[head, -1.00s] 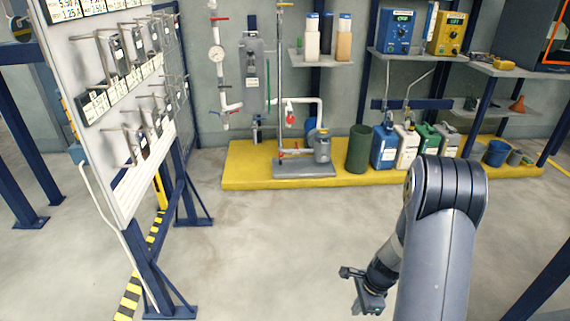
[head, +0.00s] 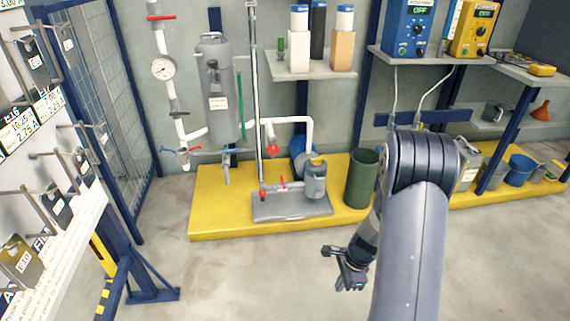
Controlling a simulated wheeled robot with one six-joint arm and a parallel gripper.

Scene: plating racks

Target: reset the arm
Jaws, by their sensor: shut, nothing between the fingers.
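My gripper (head: 337,268) hangs in the lower middle of the head view, at the end of my bent arm. It is shut and empty, held over the open grey floor in front of the yellow platform. It touches nothing that I can see. My arm hides part of the platform and some of the canisters behind it.
The white rack panel (head: 62,240) with hooks and hanging tags stands close on the left, on blue legs. The yellow platform (head: 222,218) along the wall bears a pump (head: 315,180), a green bin (head: 362,178) and a blue bucket (head: 520,170). The floor between is clear.

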